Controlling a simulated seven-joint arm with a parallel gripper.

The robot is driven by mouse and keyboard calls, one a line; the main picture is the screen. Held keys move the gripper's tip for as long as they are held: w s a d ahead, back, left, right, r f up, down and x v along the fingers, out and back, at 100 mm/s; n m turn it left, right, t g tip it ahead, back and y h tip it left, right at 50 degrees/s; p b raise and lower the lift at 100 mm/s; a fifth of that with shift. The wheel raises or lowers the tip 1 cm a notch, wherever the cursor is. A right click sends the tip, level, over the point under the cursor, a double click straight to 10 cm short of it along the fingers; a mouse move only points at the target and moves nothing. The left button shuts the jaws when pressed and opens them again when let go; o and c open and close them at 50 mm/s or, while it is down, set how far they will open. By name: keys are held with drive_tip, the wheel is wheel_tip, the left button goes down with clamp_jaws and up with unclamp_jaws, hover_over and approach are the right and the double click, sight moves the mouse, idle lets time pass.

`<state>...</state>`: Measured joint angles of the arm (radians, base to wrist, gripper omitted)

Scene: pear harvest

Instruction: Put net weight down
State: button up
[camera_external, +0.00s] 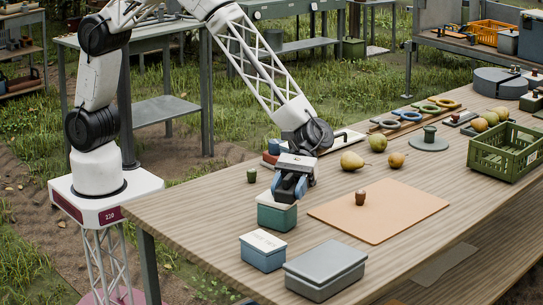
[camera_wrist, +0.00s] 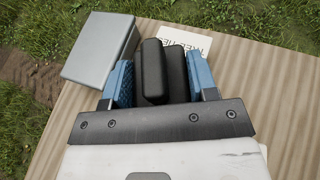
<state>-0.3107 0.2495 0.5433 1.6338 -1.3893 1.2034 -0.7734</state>
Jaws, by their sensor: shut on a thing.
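My gripper (camera_external: 289,189), with blue fingers, points down over the near left part of the wooden table. It is just above a green box (camera_external: 277,218) with a pale top; whether they touch is unclear. In the wrist view my gripper (camera_wrist: 162,80) is shut on a dark, rounded thing that looks like the net weight (camera_wrist: 152,72).
A blue box with a white label (camera_external: 263,252) and a grey lidded box (camera_external: 326,270) stand in front. An orange mat (camera_external: 380,211) holds a small brown object (camera_external: 360,198). Several pears (camera_external: 352,160) lie behind. A green crate (camera_external: 507,152) stands at right.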

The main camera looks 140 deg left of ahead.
drive_tip(key=w+a+r+n+t+y, duration=0.2)
drive_tip(key=w+a+n+t+y, duration=0.15)
drive_tip(key=w+a, duration=0.45)
drive_tip(key=shift+n+h, duration=0.25)
drive_tip(key=shift+h, duration=0.1)
drive_tip(key=f, duration=0.5)
drive_tip(key=shift+s+a+f, duration=0.15)
drive_tip(key=shift+s+f, duration=0.05)
drive_tip(key=shift+f, duration=0.05)
drive_tip(key=shift+f, duration=3.1)
drive_tip(key=shift+f, duration=1.9)
drive_tip(key=shift+f, duration=0.1)
